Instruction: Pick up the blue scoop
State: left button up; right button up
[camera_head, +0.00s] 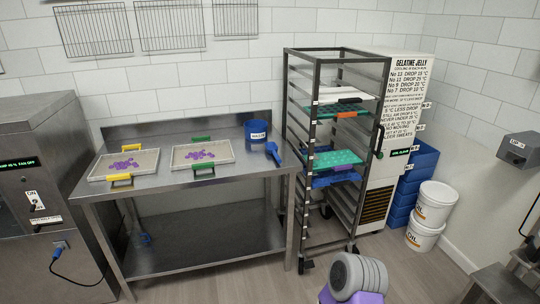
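The blue scoop (274,152) is at the right end of the steel table (120,198), just in front of and to the right of a blue tub. Its exact pose is too small to tell. No gripper is near it. Neither my left nor my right gripper can be made out in the head view.
The labelled blue tub (256,134) and two trays of purple pieces, left (95,176) and right (178,164), stand on the table. A wheeled rack (294,190) holding green and blue trays stands close to its right. Floor is free in front.

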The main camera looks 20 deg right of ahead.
aim_at(272, 147)
jog(key=u, duration=0.4)
jog(key=i, duration=0.95)
jog(key=u, duration=0.15)
